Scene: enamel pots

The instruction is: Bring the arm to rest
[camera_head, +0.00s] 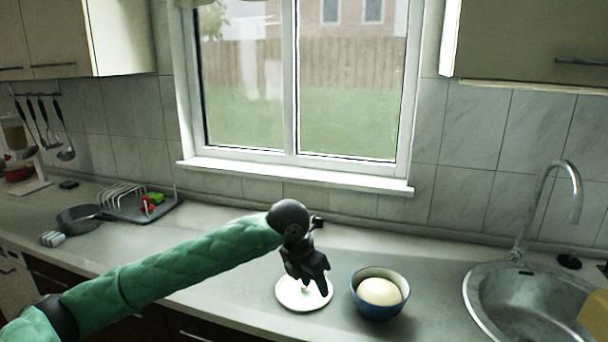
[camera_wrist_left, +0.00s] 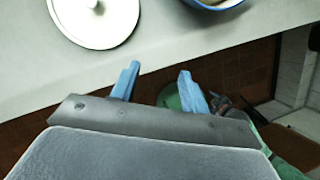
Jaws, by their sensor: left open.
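My left arm, in a green sleeve, reaches in from the left in the head view. My left gripper (camera_head: 309,278) is over the front part of the counter, in front of a white round lid (camera_head: 290,298) in the picture. In the wrist view the left gripper (camera_wrist_left: 158,82) shows two blue fingers spread apart with nothing between them. The white lid with its knob (camera_wrist_left: 92,22) lies on the counter, apart from the fingers.
A blue pot (camera_head: 377,305) with a pale round thing inside stands right of the lid. A sink (camera_head: 475,292) with a tall tap (camera_head: 574,185) is at the right. A pan (camera_head: 80,217) and a dish rack (camera_head: 165,211) stand at the left.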

